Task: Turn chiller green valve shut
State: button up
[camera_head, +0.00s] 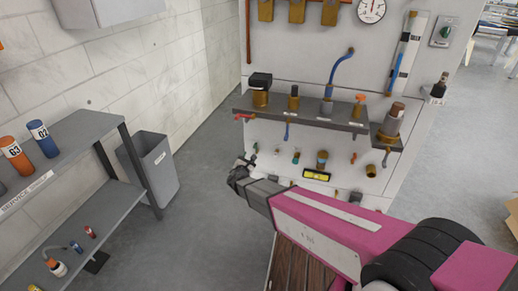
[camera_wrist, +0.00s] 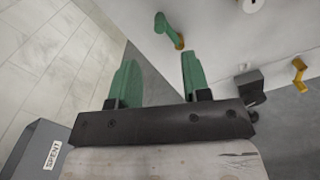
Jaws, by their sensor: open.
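In the wrist view, a green valve handle (camera_wrist: 167,30) on a short brass stem (camera_wrist: 179,43) sticks out from the pale panel (camera_wrist: 235,35). My gripper (camera_wrist: 156,62) is open, with its two green fingers spread apart and nothing between them. The handle lies beyond the fingertips, near the middle of the gap, and appears apart from both fingers. In the head view, my gripper (camera_head: 246,162) is at the lower left edge of the panel, below the red-handled valve (camera_head: 244,117). I cannot clearly make out the green handle there.
A grey shelf (camera_head: 345,124) with fittings crosses the panel above my gripper. Small fittings and a yellow level (camera_head: 316,175) are to its right. A grey bin (camera_head: 158,165) stands left, beside a bench (camera_head: 70,133) with bottles. Floor between bin and panel is clear.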

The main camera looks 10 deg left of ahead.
aim_at(255, 145)
jog(key=w, duration=1)
jog(key=shift+d, duration=0.35)
jog(key=c, duration=0.7)
